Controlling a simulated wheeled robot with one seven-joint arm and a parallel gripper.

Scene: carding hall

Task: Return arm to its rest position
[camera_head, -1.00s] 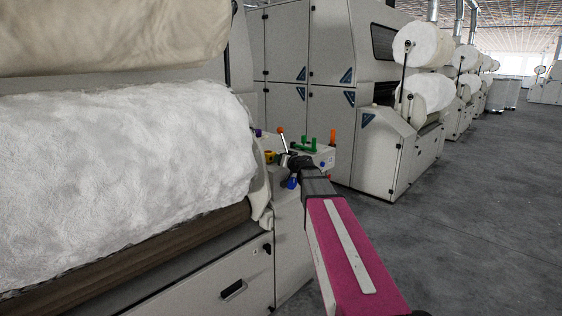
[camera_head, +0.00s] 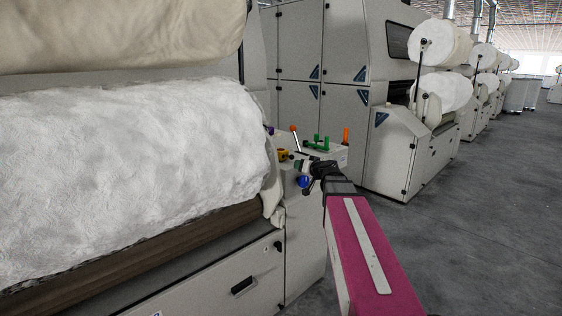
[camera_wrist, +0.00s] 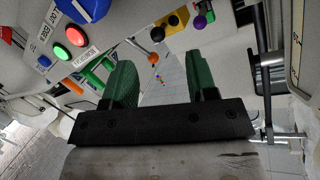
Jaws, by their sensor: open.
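My gripper (camera_head: 313,170) is in the middle of the head view, at the end of my magenta forearm, in front of the control panel of the near carding machine. It looks small and dark there, and its exact distance from the panel is hard to judge. In the wrist view my gripper (camera_wrist: 159,75) shows two green fingers spread apart with nothing held between them. Past the fingers are an orange knob (camera_wrist: 157,61), a yellow part (camera_wrist: 172,21) and a purple knob (camera_wrist: 199,22). No contact with them is visible.
Red (camera_wrist: 75,36) and green (camera_wrist: 61,51) buttons and a blue part (camera_wrist: 84,8) sit left of the fingers. The near machine's white fibre roll (camera_head: 130,165) fills the left. More machines (camera_head: 390,150) line the back. Grey floor (camera_head: 480,220) is open at right.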

